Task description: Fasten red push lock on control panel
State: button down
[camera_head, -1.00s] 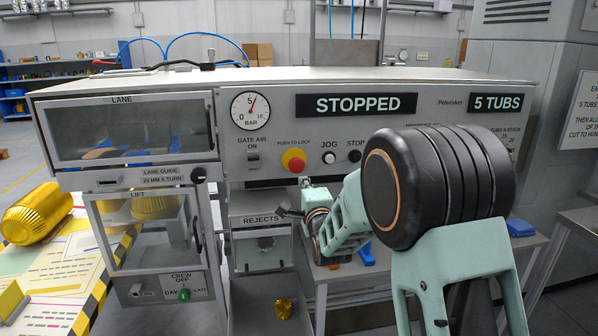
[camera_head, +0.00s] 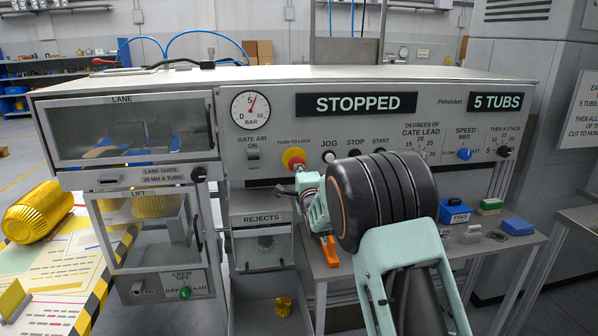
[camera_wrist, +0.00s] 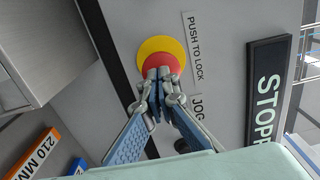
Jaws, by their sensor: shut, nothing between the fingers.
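The red push lock (camera_head: 294,162) is a red mushroom button on a yellow ring on the control panel (camera_head: 270,185), under the label PUSH TO LOCK. It also shows in the wrist view (camera_wrist: 163,68), with its yellow ring around it. My gripper (camera_wrist: 159,74) is shut and empty. Its fingertips overlap the lower part of the red button in the wrist view and seem at or very near its face; I cannot tell whether they touch. In the head view my gripper (camera_head: 298,168) covers the button's lower right edge. The panel display (camera_head: 356,104) reads STOPPED.
The JOG button (camera_head: 329,157), STOP button (camera_head: 355,153) and START button (camera_head: 380,152) sit right of the lock. The gate air switch (camera_head: 253,154) is to its left. A side table (camera_head: 480,245) below right holds blue and green blocks.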

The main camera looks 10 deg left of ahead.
jog(key=shift+b+x, duration=0.95)
jog(key=shift+x, duration=0.2)
